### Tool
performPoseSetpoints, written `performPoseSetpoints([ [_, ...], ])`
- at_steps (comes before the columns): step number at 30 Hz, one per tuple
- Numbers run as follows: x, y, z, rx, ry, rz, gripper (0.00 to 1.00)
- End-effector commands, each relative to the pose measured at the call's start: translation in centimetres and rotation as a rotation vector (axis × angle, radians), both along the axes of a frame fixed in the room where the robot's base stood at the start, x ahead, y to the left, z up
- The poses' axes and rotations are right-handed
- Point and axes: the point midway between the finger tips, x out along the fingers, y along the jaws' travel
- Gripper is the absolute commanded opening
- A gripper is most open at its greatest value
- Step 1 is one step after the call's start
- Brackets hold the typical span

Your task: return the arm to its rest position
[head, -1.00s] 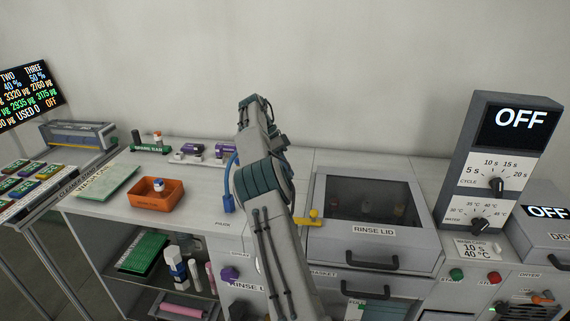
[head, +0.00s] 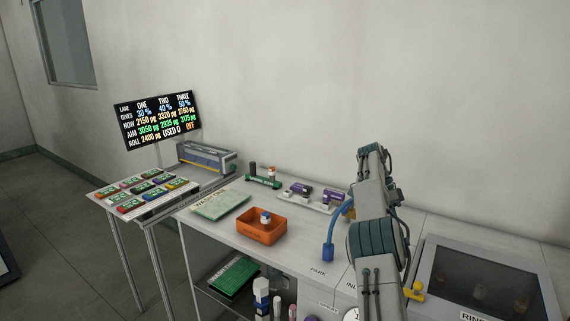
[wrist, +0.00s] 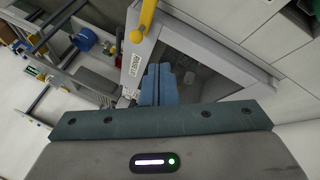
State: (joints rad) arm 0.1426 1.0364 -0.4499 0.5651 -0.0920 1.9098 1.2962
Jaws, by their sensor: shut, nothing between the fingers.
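My arm (head: 376,240) rises over the front of the bench at the right of the head view, bent and apart from the back wall. My gripper is not clearly visible in the head view, hidden by the arm's links. In the wrist view my gripper (wrist: 158,86) points away from the camera with its two blue-grey fingers together and empty. Beyond the fingers is the dark window of the rinse lid (wrist: 195,62), which is closed in the head view (head: 480,285).
A yellow handle (wrist: 143,22) stands close to the fingers in the wrist view. A lane display (head: 158,118) stands farther left.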

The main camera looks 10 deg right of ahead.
Motion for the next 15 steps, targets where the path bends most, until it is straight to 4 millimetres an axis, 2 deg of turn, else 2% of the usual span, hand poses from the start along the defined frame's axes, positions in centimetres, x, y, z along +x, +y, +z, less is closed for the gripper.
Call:
performPoseSetpoints([
  [7, -2.5, 1.4, 4.5, 0.152, -0.074, 0.179, 0.0],
  [15, -6.8, 4.9, 8.1, 0.309, -0.165, 0.46, 0.0],
])
